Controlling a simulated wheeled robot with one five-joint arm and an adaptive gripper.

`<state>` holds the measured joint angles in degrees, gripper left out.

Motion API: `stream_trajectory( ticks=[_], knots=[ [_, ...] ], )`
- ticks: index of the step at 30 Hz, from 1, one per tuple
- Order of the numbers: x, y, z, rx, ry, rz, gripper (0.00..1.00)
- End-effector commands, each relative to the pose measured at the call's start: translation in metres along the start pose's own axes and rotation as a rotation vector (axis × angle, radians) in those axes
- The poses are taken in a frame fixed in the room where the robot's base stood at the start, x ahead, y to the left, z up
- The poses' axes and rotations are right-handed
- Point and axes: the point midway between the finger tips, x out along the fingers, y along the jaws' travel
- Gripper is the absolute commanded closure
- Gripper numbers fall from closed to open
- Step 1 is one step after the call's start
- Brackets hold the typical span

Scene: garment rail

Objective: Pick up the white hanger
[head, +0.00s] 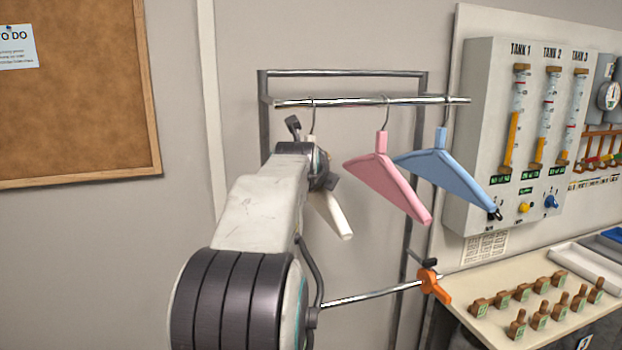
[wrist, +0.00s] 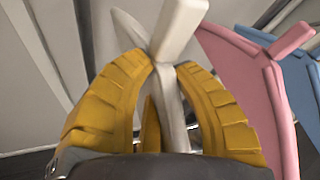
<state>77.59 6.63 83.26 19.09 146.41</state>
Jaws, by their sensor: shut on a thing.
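The white hanger (head: 337,216) hangs by its hook at the left of the rail (head: 365,101) in the head view, mostly hidden behind my arm. In the wrist view the white hanger (wrist: 180,32) stands between the two yellow fingers of my gripper (wrist: 168,80), which are shut on it just below its neck. My gripper itself is largely hidden by my arm in the head view. The hook appears to be on the rail still.
A pink hanger (head: 386,176) hangs close to the right, and a blue hanger (head: 447,174) beyond it. The pink one (wrist: 250,85) is near my right finger. A lower bar with an orange clamp (head: 432,284) and a table with wooden pieces (head: 541,317) are at the right.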

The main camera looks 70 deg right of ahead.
Motion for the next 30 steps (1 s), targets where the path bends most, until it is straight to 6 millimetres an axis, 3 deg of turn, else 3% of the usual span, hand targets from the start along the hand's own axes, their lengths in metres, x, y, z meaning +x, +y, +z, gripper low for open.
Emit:
stream_trajectory(
  ticks=[4,18,30],
  knots=[
    [0.0,0.0,0.0,0.0,0.001,0.0,1.0],
    [-0.001,-0.001,0.002,0.0,0.0,0.0,1.0],
    [-0.009,-0.008,0.018,-0.004,-0.003,0.005,1.0]
  ],
)
